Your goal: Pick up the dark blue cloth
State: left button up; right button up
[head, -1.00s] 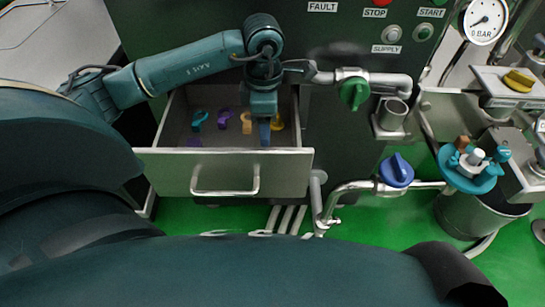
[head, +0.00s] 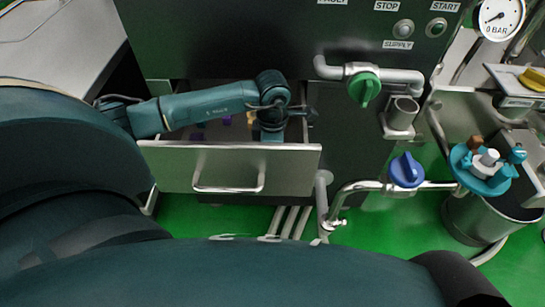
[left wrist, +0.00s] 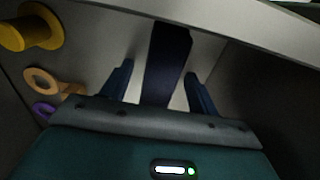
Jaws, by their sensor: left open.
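The dark blue cloth (left wrist: 168,62) shows in the left wrist view as a dark strip running up toward the drawer wall. It lies between the two blue fingers of my left gripper (left wrist: 160,88), with a gap on each side. The fingers are open. In the head view my left gripper (head: 271,137) is down inside the open drawer (head: 285,170), behind its front panel, and the cloth cannot be made out there. My right gripper is not in view.
A yellow piece (left wrist: 38,27), an orange ring-shaped piece (left wrist: 42,80) and a purple piece (left wrist: 42,108) are in the drawer left of the gripper. The drawer's walls are close around it. A pipe with a green valve (head: 364,88) is to the right.

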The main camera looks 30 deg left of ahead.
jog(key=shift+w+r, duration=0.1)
pick_arm(q)
jog(key=shift+c, duration=0.3)
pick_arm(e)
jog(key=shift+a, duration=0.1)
pick_arm(q)
jog(key=c, duration=1)
notch_tip(320, 180, up, 18)
jog(key=p, duration=0.3)
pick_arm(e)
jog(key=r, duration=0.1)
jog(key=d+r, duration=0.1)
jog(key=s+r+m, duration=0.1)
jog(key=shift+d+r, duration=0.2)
